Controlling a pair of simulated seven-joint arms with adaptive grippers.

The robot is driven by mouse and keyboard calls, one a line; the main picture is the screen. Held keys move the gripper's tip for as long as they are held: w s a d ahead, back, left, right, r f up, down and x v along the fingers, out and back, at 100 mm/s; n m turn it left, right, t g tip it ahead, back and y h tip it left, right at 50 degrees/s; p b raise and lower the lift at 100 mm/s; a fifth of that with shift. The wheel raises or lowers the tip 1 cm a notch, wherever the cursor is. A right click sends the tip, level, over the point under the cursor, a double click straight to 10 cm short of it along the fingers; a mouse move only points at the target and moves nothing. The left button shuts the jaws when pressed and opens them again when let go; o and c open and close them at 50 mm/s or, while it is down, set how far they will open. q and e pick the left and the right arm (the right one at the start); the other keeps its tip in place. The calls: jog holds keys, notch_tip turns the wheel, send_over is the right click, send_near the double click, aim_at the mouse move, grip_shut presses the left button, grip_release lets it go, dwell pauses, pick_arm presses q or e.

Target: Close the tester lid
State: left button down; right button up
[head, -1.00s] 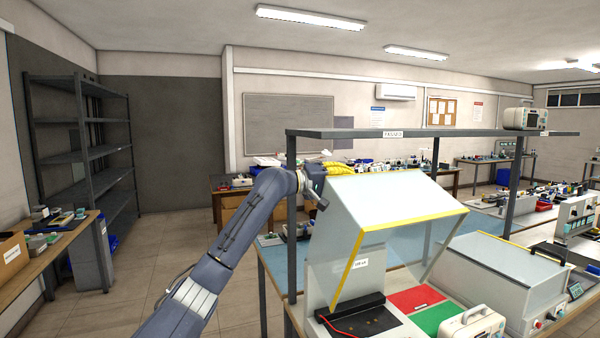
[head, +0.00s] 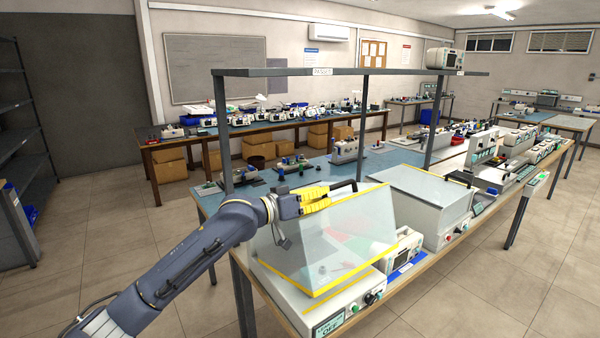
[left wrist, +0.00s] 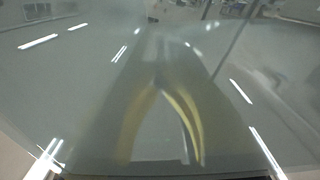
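In the left wrist view the two yellow fingers (left wrist: 160,92) converge against a hazy, reflecting pane. My right gripper is out of view.
A second tester with a closed clear lid (head: 428,190) stands to the right. A small white device (head: 403,250) sits between them. A grey overhead shelf (head: 350,71) on posts runs above the bench. Floor at the left is clear.

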pick_arm(q)
notch_tip(320, 180, down, 6)
jog(key=s+d+m, duration=0.1)
jog(key=m, duration=0.1)
jog(key=shift+s, duration=0.25)
jog(key=shift+d, duration=0.1)
dwell(0.4)
